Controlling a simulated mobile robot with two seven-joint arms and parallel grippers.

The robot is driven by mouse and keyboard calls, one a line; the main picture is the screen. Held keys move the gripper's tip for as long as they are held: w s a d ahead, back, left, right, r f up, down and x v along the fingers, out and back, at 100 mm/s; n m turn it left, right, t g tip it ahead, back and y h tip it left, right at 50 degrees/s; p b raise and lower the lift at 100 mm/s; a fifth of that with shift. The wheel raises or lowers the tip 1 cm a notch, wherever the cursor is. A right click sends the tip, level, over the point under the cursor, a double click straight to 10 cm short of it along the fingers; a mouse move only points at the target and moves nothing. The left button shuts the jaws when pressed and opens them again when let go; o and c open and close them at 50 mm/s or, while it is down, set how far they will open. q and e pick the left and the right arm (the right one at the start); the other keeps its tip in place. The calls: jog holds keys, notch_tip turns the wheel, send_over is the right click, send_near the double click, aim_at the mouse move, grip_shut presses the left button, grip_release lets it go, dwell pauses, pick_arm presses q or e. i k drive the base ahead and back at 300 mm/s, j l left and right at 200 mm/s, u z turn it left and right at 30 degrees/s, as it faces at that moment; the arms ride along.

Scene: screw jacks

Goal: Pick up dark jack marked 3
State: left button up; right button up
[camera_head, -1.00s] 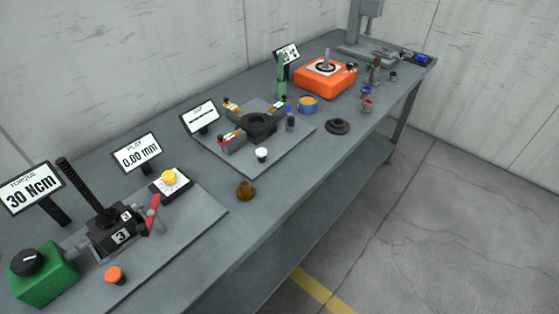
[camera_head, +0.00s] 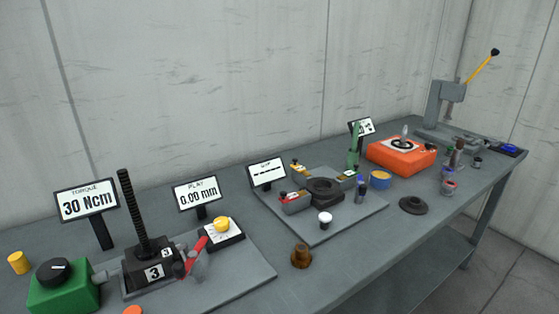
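The dark jack marked 3 (camera_head: 150,272) stands at the lower left of the head view. It has a black block body with white labels reading 3 and a tall dark threaded screw (camera_head: 133,212) rising from it. It sits on a grey plate (camera_head: 235,283), between a green box with a black knob (camera_head: 62,287) on its left and a red-handled clamp (camera_head: 194,254) on its right. Neither of my grippers shows in the head view.
A grey bench (camera_head: 352,268) runs to the back right. Signs read torque 30 Ncm (camera_head: 87,203) and play 0.00 mm (camera_head: 197,193). A yellow-knobbed dial (camera_head: 222,232), brown cup (camera_head: 301,256), clamping fixture (camera_head: 325,190), orange unit (camera_head: 401,155) and lever press (camera_head: 446,105) stand along it.

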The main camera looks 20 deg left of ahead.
aim_at(148, 263)
jog(key=u, duration=1.55)
